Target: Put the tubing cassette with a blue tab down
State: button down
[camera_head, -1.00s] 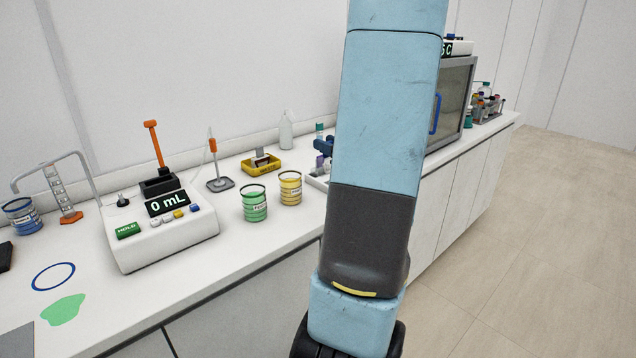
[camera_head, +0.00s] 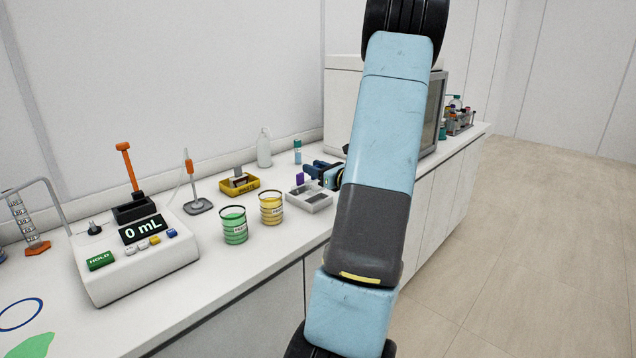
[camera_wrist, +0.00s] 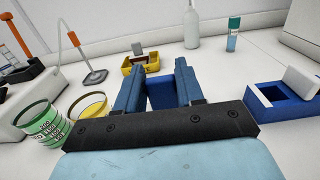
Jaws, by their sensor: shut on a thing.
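My gripper (camera_head: 318,170) is above the bench near a small pale grey tray (camera_head: 318,203), on the tray's far side. In the wrist view my gripper (camera_wrist: 161,72) has its two blue fingers apart around a blue piece (camera_wrist: 160,96), which fits the cassette's blue tab. The rest of the cassette is hidden behind the gripper body. I cannot tell whether it touches anything below. A violet piece (camera_head: 299,179) stands at the tray's back edge in the head view.
Green (camera_head: 233,226) and yellow (camera_head: 271,208) beakers stand left of the tray. Behind are a yellow bin (camera_head: 240,185), a bottle (camera_head: 264,148) and a teal-capped vial (camera_head: 297,151). A blue box (camera_wrist: 275,112) sits right of my gripper. A glass-fronted cabinet (camera_head: 433,105) stands further right.

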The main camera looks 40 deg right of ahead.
jog(key=shift+w+d+f, duration=0.35)
jog(key=shift+d+f, duration=0.05)
jog(key=shift+f, duration=0.2)
jog(key=shift+w+d+f, duration=0.3)
jog(key=shift+d+f, duration=0.05)
jog(key=shift+f, duration=0.25)
notch_tip(320, 180, down, 3)
jog(key=shift+d+f, duration=0.1)
jog(key=shift+f, duration=0.05)
jog(key=c, duration=0.7)
grip_release()
jog(key=shift+f, duration=0.1)
